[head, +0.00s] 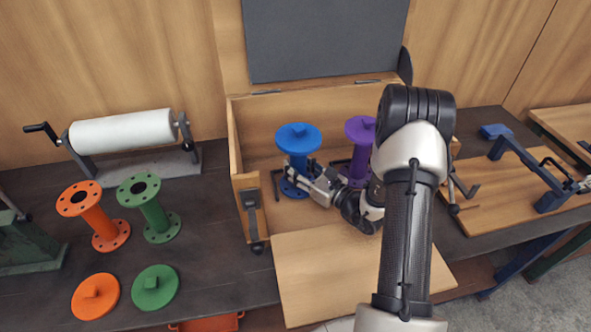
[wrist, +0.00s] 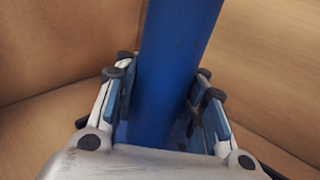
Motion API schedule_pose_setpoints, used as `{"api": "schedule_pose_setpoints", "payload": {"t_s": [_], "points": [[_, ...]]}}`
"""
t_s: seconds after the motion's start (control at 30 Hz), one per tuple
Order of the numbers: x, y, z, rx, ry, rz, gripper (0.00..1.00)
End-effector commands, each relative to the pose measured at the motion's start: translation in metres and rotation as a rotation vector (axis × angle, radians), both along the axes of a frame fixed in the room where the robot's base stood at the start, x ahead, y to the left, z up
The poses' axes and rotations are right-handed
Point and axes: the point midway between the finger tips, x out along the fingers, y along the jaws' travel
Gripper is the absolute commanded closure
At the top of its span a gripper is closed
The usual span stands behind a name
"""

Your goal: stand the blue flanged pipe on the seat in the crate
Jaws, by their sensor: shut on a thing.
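The blue flanged pipe (head: 298,165) is inside the left part of the wooden crate (head: 240,190) and looks upright. My gripper (head: 312,180) reaches in from the right and is shut on the pipe's shaft. In the wrist view the blue shaft (wrist: 172,70) runs up between the two fingers (wrist: 160,105).
A purple flanged pipe (head: 361,132) stands in the crate to the right, partly behind my arm. The crate's front panel (head: 345,270) lies folded down. Orange (head: 96,218) and green (head: 151,208) pipes stand on the dark table, with orange (head: 96,297) and green (head: 155,288) discs before them.

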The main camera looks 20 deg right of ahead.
Motion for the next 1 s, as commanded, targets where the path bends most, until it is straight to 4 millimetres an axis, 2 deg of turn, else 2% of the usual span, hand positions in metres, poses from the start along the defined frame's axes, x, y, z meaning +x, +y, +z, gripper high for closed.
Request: {"api": "schedule_pose_setpoints", "payload": {"t_s": [0.4, 0.43, 0.8, 1.0], "points": [[0.0006, -0.0005, -0.0061, -0.001, -0.007, 0.0, 1.0], [0.0003, -0.0002, -0.0077, -0.001, -0.003, 0.0, 0.66], [0.0002, -0.0001, -0.0066, -0.001, -0.003, 0.0, 0.43], [0.0002, -0.0001, -0.0066, -0.001, -0.003, 0.0, 0.43]]}}
